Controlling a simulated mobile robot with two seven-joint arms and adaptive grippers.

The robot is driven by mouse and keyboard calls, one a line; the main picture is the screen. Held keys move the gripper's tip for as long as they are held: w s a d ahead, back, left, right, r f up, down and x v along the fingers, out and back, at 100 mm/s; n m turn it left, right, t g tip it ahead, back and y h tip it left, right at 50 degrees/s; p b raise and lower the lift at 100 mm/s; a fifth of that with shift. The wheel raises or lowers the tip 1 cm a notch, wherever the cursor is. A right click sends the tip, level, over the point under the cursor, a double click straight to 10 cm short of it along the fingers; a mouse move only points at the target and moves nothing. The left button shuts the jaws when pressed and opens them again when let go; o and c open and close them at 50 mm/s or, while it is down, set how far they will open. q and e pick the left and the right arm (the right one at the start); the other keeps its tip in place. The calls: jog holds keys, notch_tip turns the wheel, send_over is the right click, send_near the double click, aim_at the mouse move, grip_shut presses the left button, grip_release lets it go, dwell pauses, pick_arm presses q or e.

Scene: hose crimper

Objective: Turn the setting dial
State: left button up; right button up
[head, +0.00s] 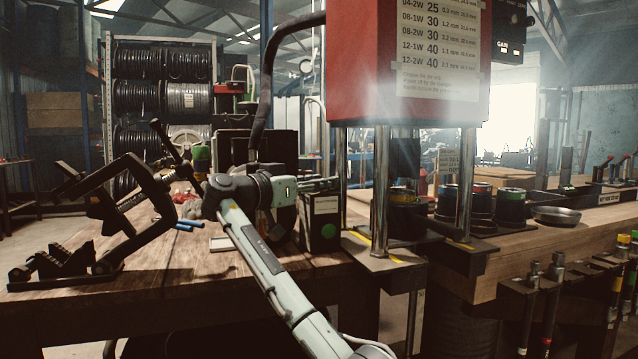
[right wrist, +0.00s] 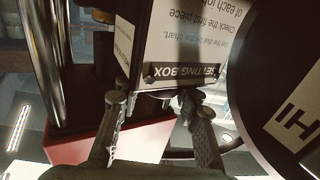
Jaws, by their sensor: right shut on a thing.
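My right gripper (head: 325,184) is at the middle of the head view, over a dark box (head: 320,222) with a green dot on its side. In the right wrist view its two fingers (right wrist: 154,103) stand a fair way apart, at the lower edge of a panel marked SETTING BOX (right wrist: 185,40), whose text is upside down. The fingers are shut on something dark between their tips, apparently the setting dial. The dial's face and mark cannot be made out. My left gripper is in neither view.
A red press (head: 360,60) with a chart stands to the right on steel pillars (head: 381,195). A black clamp-like frame (head: 145,185) stands on the wooden bench (head: 170,275) at left. A dark disc marked HI (right wrist: 265,90) is close beside the right finger.

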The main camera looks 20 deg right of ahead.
jog(key=o, duration=1.2)
jog(key=v, duration=1.2)
